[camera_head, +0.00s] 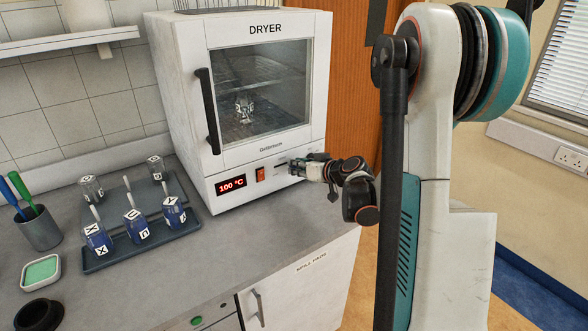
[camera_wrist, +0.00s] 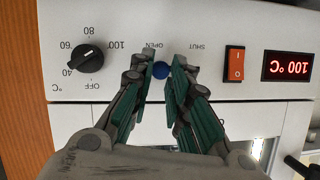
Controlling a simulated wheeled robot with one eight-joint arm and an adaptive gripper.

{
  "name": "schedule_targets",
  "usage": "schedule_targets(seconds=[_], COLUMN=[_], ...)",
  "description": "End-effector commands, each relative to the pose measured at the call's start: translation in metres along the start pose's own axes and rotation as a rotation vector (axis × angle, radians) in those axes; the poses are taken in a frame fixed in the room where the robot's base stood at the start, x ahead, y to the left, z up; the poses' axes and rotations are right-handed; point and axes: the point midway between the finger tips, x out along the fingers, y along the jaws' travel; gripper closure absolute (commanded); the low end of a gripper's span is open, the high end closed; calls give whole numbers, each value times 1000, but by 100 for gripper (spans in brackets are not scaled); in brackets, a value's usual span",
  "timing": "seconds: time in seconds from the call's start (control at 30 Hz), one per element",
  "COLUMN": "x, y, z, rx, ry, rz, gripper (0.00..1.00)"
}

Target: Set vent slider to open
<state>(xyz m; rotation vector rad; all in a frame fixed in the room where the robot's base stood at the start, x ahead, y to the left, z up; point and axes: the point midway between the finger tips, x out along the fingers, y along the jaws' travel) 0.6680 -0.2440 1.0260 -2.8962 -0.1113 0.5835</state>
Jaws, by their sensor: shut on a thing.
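The vent slider is a small blue knob (camera_wrist: 162,70) on the dryer's front panel, seen upside down in the wrist view. The knob sits close to the OPEN label (camera_wrist: 154,46) and away from the SHUT label (camera_wrist: 197,47). My gripper (camera_wrist: 164,74) has its green-padded fingers on either side of the knob and is shut on it. In the head view my gripper (camera_head: 297,166) is at the lower right of the dryer's (camera_head: 195,120) front, and it hides the knob there.
An orange rocker switch (camera_wrist: 234,63) and a 100 °C display (camera_wrist: 287,67) are on one side of the slider, a black temperature dial (camera_wrist: 89,57) on the other. A tray (camera_head: 95,264) of labelled bottles stands left of the dryer.

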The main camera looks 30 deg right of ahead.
Motion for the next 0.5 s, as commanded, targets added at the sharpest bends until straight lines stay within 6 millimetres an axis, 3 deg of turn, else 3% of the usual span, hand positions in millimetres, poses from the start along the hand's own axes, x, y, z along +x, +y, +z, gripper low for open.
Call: schedule_targets(seconds=[0.07,0.1,0.17,0.5], x=[0,0,0,-2], y=[3,4,3,2], z=[-1,-1,-1,-1], rx=[0,0,1,1], ry=[3,3,3,2], rz=[7,8,7,5], gripper=[100,74,63,63])
